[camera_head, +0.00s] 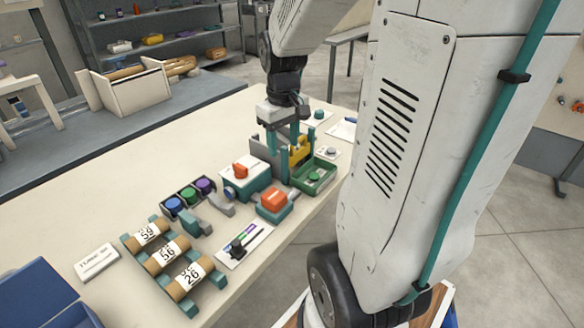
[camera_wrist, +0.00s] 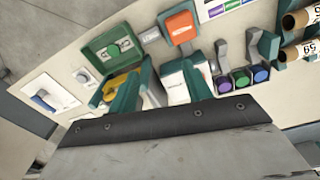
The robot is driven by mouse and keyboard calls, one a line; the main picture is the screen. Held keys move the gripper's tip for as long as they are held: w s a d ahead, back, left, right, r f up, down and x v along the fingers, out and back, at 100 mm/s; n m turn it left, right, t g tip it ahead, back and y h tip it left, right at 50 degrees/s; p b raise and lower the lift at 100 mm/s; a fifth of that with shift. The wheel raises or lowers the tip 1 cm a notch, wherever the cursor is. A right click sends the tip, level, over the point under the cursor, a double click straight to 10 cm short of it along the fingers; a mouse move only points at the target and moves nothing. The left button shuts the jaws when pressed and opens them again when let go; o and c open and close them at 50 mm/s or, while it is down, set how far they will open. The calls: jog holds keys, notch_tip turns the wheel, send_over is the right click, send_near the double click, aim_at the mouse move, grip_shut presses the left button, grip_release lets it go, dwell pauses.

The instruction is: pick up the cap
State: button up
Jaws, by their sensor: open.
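Three round cap-like pieces, blue (camera_head: 174,204), green (camera_head: 188,195) and purple (camera_head: 203,186), sit in a row in a dark holder. They also show in the wrist view as blue (camera_wrist: 222,84), green (camera_wrist: 241,77) and purple (camera_wrist: 260,73). Which piece is the cap, I cannot tell. My gripper (camera_head: 285,150) points down, open, above the back part of the bench near the yellow part (camera_head: 300,148). It is behind and right of the row of caps, apart from them. Another round green piece (camera_head: 315,177) lies in the green tray (camera_head: 327,184).
A white box with an orange top piece (camera_head: 241,170) and an orange-topped teal block (camera_head: 273,201) stand between gripper and caps. A teal rack with numbered tubes (camera_head: 168,252) is at the front. The bench's left side (camera_head: 90,195) is clear.

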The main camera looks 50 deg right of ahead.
send_near(314, 176)
jog(key=shift+w+d+f+m, duration=0.1)
jog(key=shift+w+f+m, duration=0.05)
jog(key=shift+w+m, duration=0.15)
notch_tip(314, 176, down, 8)
jog(key=shift+s+r, duration=0.1)
jog(key=c, duration=0.9)
